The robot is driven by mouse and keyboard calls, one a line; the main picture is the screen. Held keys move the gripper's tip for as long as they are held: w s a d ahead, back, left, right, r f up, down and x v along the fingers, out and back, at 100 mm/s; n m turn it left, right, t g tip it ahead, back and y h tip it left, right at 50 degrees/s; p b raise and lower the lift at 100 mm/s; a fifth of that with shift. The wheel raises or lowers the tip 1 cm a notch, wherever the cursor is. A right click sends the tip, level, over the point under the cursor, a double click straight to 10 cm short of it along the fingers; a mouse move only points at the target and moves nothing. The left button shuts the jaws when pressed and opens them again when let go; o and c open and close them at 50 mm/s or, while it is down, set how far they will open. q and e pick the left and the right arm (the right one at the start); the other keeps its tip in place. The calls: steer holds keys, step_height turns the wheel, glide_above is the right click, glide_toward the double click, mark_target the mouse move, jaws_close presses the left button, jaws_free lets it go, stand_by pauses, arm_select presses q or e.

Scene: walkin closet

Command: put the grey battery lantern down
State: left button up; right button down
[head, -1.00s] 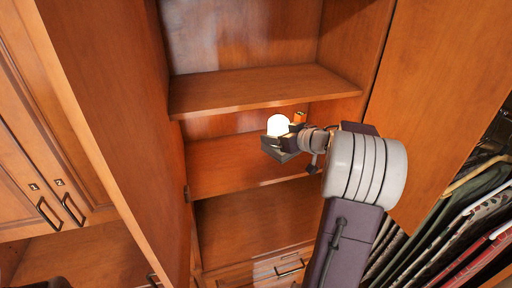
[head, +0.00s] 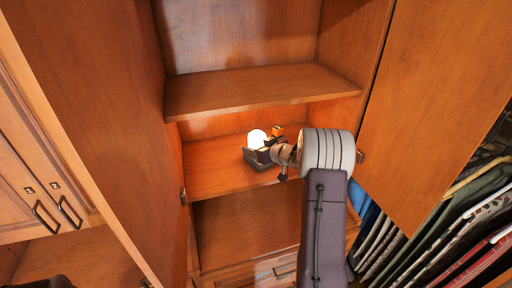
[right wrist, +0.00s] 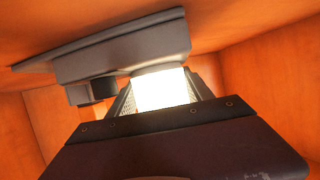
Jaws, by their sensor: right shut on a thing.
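The grey battery lantern shows as a glowing white dome (head: 257,138) in the head view, inside the open wooden cabinet. My right gripper (head: 268,152) is shut on it and holds it in the middle compartment, over the middle shelf (head: 212,172). In the right wrist view the bright lit part of the lantern (right wrist: 160,88) sits beyond the dark gripper body, with a grey part of it above. I cannot tell whether the lantern touches the shelf. My left gripper is out of view.
An upper shelf (head: 265,90) lies just above the lantern. The cabinet's side walls and open doors (head: 425,110) stand on both sides. Hanging clothes (head: 450,225) are at the right. The middle shelf looks clear around the lantern.

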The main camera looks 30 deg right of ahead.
steer(key=shift+a, duration=0.2)
steer(key=shift+c, duration=2.1)
jaws_free()
steer(key=shift+s, duration=0.1)
steer(key=shift+r, duration=0.15)
steer(key=shift+s+d, duration=0.1)
steer(key=shift+s, duration=0.15)
steer(key=a+b+v, duration=0.1)
steer(key=v, duration=1)
steer(key=shift+s+d+r+b, duration=0.2)
steer(key=shift+d+b, duration=0.1)
steer(key=shift+d, duration=0.05)
